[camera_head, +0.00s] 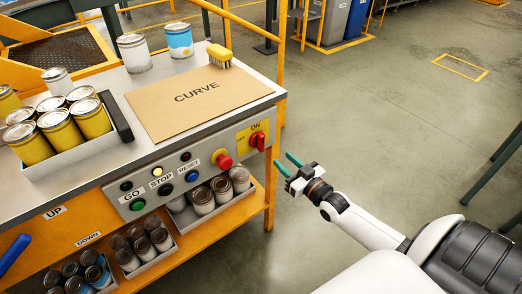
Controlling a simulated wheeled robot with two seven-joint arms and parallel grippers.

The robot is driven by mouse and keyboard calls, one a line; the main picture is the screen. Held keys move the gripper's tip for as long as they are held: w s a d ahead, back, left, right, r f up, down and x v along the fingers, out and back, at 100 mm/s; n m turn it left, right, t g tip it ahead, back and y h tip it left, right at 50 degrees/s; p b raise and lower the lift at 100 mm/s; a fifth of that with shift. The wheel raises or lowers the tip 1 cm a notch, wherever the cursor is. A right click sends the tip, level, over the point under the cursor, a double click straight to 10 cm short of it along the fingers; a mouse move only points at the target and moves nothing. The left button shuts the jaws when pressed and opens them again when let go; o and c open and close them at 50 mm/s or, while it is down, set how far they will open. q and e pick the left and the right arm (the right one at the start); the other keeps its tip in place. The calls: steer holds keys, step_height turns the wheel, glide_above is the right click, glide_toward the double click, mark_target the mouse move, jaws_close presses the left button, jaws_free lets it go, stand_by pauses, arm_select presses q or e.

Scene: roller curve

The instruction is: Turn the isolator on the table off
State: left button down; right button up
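The isolator is a red rotary switch (258,141) on a yellow plate at the right end of the table's front panel. ON is marked above it and OFF to its left. Its handle looks upright, towards ON. My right gripper (283,162) is just right of and below the isolator in the picture, past the table's corner. Its two teal fingers are apart, with nothing between them, and point towards the panel. It does not appear to touch the switch. My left gripper is not in view.
A red mushroom button (224,161) sits left of the isolator, with a green button (137,205) and a blue button (192,177) further left. An orange frame post (271,190) stands at the table's corner. Cans and a CURVE board (180,115) lie on top.

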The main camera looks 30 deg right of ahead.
mark_target(263, 142)
steer(key=w, duration=1)
steer(key=shift+w+a+f+b, duration=0.1)
steer(key=shift+a+b, duration=0.25)
jaws_close()
